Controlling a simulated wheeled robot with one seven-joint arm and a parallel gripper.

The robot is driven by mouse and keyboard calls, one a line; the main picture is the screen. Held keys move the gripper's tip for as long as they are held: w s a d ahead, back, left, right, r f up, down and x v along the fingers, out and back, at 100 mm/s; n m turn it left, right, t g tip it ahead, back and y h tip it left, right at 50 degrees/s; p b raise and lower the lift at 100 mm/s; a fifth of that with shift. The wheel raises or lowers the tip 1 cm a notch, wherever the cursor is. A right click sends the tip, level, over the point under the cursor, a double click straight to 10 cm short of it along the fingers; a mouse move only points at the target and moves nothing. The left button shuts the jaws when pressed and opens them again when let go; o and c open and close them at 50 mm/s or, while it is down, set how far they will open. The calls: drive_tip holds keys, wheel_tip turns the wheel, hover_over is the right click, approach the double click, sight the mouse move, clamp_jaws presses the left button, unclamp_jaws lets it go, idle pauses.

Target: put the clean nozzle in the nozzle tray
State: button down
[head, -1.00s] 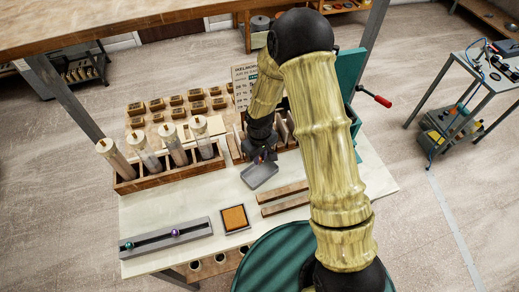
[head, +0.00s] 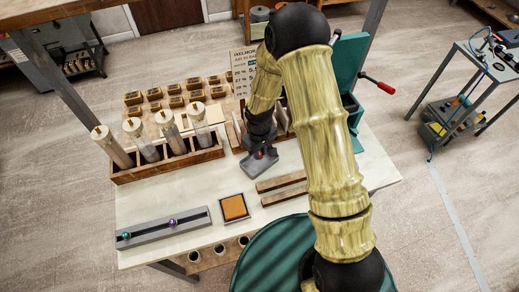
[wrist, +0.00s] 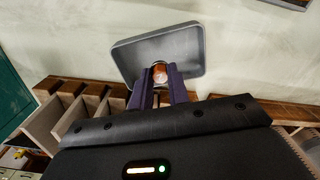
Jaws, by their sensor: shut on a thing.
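My gripper (head: 259,153) is over the small grey nozzle tray (head: 256,179) on the pale bench top. In the wrist view its two dark purple fingers (wrist: 159,82) are shut on a small copper-coloured nozzle (wrist: 159,71). The nozzle shows between the fingertips, within the outline of the shallow tray (wrist: 122,53). I cannot tell whether the nozzle touches the tray floor. The fingers partly hide the nozzle and the near side of the tray. The tray holds nothing else that I can see.
Wooden dividers (wrist: 66,112) stand close beside the tray. Two wooden strips (head: 283,190), an orange pad (head: 234,207) and a grey rail (head: 163,229) lie on the bench. A rack with clear tubes (head: 170,132) stands at left. The bench between them is clear.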

drive_tip(key=shift+f+b, duration=0.4)
drive_tip(key=shift+f, duration=0.45)
drive_tip(key=c, duration=1.3)
unclamp_jaws()
drive_tip(key=shift+o, duration=0.2)
drive_tip(key=shift+r, duration=0.15)
wheel_tip(320, 180, up, 17)
drive_tip(key=b, duration=0.3)
